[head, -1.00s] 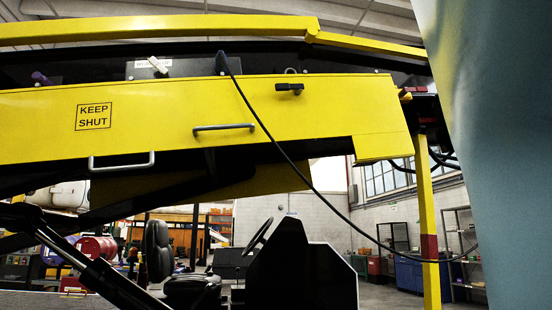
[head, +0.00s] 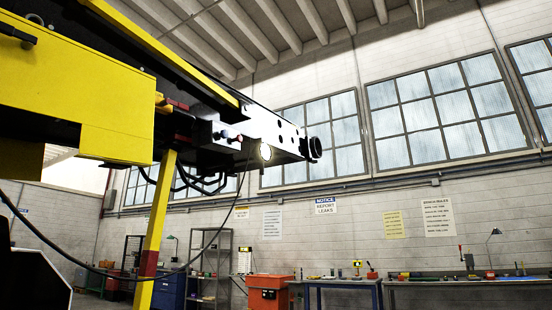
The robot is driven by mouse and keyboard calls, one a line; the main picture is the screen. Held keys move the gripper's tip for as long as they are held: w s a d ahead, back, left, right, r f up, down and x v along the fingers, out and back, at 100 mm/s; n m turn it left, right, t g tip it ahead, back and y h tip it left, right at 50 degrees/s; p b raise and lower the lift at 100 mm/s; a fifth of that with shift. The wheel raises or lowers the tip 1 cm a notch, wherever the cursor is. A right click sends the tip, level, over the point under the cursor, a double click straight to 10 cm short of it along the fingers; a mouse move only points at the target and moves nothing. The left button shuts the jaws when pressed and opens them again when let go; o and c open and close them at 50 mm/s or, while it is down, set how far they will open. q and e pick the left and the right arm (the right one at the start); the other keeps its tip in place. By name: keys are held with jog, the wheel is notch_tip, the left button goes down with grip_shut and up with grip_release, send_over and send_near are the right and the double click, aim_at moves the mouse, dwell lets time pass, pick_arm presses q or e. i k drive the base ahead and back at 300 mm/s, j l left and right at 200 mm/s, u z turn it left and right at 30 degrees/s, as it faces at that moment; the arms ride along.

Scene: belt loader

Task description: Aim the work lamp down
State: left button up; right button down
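A small lit round lamp (head: 265,152), likely the work lamp, sits under the front end of the belt loader's boom (head: 180,85). Its bright face points roughly toward me. The lamp is small in the view, so its bracket and joint cannot be made out. A black cable (head: 245,190) hangs in a long loop below the boom near the lamp. Neither of my grippers is in view.
A yellow post (head: 155,232) with a red band stands under the boom. An orange cabinet (head: 269,294) and workbenches (head: 440,283) with small desk lamps line the back wall. Windows (head: 430,110) run above. The air right of the boom end is clear.

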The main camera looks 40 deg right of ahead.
aim_at(260, 153)
jog(key=z, duration=1.15)
jog(key=i+l+z, duration=0.4)
jog(key=i, duration=0.5)
jog(key=i+z, duration=0.45)
jog(key=i, duration=0.45)
jog(key=i+l+u, duration=0.1)
jog(key=i+u, duration=0.15)
jog(key=i, duration=0.2)
jog(key=i+l+u, duration=0.25)
jog(key=i, duration=0.2)
jog(key=i+l+u, duration=0.25)
jog(key=i, duration=0.2)
jog(key=j, duration=0.05)
